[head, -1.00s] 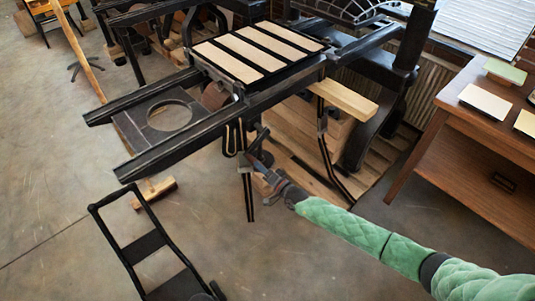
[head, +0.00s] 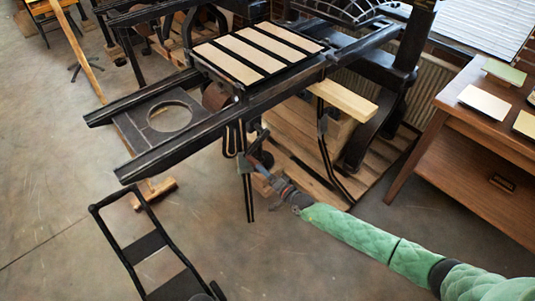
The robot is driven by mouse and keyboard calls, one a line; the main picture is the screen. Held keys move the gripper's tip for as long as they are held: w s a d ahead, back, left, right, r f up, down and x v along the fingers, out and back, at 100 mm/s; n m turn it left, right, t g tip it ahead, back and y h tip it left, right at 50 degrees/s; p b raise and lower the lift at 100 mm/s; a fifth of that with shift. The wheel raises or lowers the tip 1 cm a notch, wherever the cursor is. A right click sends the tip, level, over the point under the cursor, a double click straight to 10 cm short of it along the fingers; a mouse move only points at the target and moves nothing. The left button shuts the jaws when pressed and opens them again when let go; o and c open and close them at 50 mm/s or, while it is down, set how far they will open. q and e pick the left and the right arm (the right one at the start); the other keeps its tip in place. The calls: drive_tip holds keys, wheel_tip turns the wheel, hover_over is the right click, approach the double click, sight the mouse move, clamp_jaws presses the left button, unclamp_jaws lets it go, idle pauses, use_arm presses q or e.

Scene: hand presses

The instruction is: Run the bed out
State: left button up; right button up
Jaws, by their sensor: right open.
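The press bed (head: 259,52), a dark frame with pale wooden strips across it, sits on two long black rails (head: 190,138) near the upper middle. The rails reach out to the left, past the bed, over a plate with a round hole (head: 168,116). Below the near rail, dark metal parts and a thin bar (head: 247,190) hang down. My right gripper (head: 257,150) comes in from the lower right and is open beside these hanging parts, just under the rail. Whether it touches them I cannot tell. My left gripper is not in view.
A wooden desk (head: 470,130) with pale blocks stands at the right. A black hand truck (head: 145,245) stands at the lower left. A light wooden arm (head: 343,100) juts out right of the bed. Concrete floor is open at the left and bottom.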

drive_tip(key=v, duration=0.6)
drive_tip(key=shift+p, duration=0.3)
idle(0.5)
